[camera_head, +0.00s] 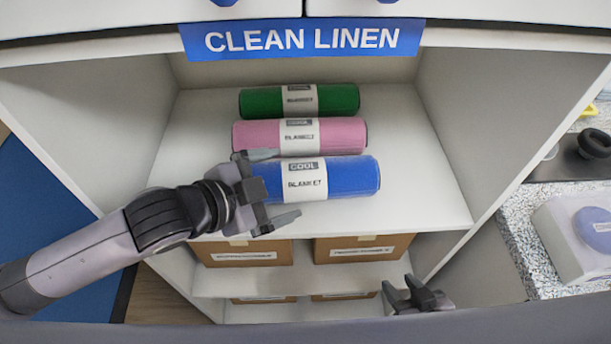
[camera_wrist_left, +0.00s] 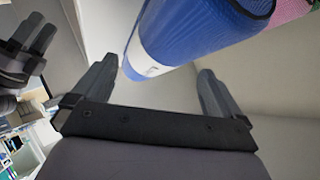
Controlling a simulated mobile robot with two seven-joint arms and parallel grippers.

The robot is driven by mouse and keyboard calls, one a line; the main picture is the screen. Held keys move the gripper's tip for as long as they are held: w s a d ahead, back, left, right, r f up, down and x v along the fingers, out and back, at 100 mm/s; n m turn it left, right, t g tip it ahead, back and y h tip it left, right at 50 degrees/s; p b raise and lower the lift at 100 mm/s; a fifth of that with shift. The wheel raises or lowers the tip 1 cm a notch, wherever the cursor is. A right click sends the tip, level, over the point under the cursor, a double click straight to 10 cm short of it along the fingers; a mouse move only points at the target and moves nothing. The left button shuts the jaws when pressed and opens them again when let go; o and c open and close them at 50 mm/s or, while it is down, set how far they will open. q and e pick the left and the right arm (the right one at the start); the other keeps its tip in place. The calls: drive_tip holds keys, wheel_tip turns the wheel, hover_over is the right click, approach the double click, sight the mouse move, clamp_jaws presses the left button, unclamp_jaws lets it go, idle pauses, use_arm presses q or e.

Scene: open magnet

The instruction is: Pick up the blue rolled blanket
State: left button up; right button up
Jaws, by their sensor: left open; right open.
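The blue rolled blanket (camera_head: 345,176) lies on its side on the white shelf, at the front of a row of rolls, with a white label band around its middle. My left gripper (camera_head: 280,187) is open at the blanket's left end, one finger towards its back side and one towards its front. In the left wrist view the blue blanket (camera_wrist_left: 190,35) shows beyond and between the open fingers of my left gripper (camera_wrist_left: 160,85). I cannot tell whether the fingers touch it. My right gripper (camera_head: 398,290) is open and empty, low in front of the lower shelves.
A pink roll (camera_head: 345,135) and a green roll (camera_head: 340,99) lie behind the blue one. The shelf (camera_head: 425,190) is free to the right, with side walls at both sides. Cardboard boxes (camera_head: 243,252) stand on the shelf below. A counter (camera_head: 535,235) is at the right.

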sight(290, 182)
use_arm(q)
drive_tip(key=shift+x, duration=2.55)
drive_tip(key=shift+f, duration=0.15)
drive_tip(key=shift+s, duration=0.1)
drive_tip(key=c, duration=1)
drive_tip(key=shift+c, duration=0.5)
